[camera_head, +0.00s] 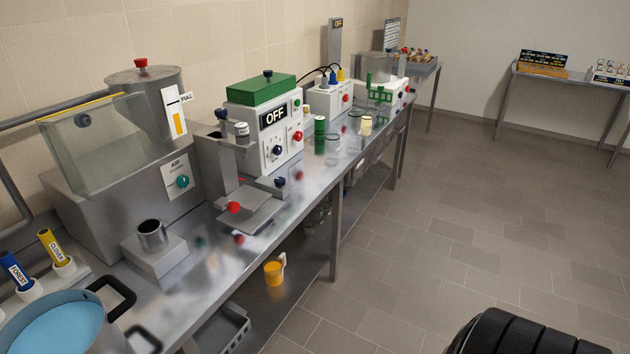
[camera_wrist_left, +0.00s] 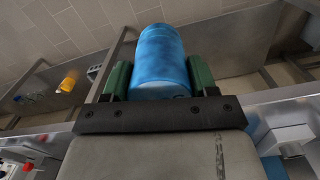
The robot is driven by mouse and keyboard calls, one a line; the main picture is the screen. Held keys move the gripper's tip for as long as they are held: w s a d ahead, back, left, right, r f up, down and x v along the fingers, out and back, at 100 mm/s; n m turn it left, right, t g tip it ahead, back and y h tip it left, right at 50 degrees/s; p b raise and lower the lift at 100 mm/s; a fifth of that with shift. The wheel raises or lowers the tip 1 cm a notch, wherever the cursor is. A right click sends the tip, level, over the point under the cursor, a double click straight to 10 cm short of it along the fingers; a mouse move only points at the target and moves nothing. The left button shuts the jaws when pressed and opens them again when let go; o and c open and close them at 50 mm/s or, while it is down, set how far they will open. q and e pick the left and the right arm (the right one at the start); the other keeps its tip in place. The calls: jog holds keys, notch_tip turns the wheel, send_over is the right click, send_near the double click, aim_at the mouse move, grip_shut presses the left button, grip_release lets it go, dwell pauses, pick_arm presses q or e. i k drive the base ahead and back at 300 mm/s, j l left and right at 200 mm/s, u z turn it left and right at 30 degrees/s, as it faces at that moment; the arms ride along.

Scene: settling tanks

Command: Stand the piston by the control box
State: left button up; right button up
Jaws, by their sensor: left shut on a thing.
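My left gripper (camera_wrist_left: 160,76) is shut on a blue cylinder (camera_wrist_left: 160,48) in the left wrist view, with a green-padded finger on each side. The cylinder has a mottled surface; it may be the piston, but no label shows. The left gripper is outside the head view. A white box (camera_head: 283,150) with an OFF sign, a green lid, knobs and a red button stands on the steel bench. Behind it is a smaller white box (camera_head: 325,100) with cables and a red button. I cannot tell which is the control box. My right gripper is in neither view.
The steel bench (camera_head: 215,262) holds a glass tank (camera_head: 110,140), a metal cup (camera_head: 152,235) on a block, and a blue-filled pot (camera_head: 60,325) at lower left. An orange mug (camera_head: 273,272) is below.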

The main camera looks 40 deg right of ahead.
aim_at(314, 172)
jog(key=i+l, duration=0.15)
jog(key=l, duration=0.45)
jog(key=i+l, duration=0.2)
jog(key=l, duration=0.35)
jog(key=i+l, duration=0.15)
jog(key=l, duration=0.45)
jog(key=i+l, duration=0.15)
jog(key=l, duration=0.4)
jog(key=i+l, duration=0.15)
jog(key=l, duration=0.45)
jog(key=i+l, duration=0.2)
jog(key=l, duration=0.35)
jog(key=i+l, duration=0.15)
jog(key=l, duration=0.45)
jog(key=i+l, duration=0.15)
jog(key=l, duration=0.4)
jog(key=i+l, duration=0.15)
jog(key=i, duration=0.3)
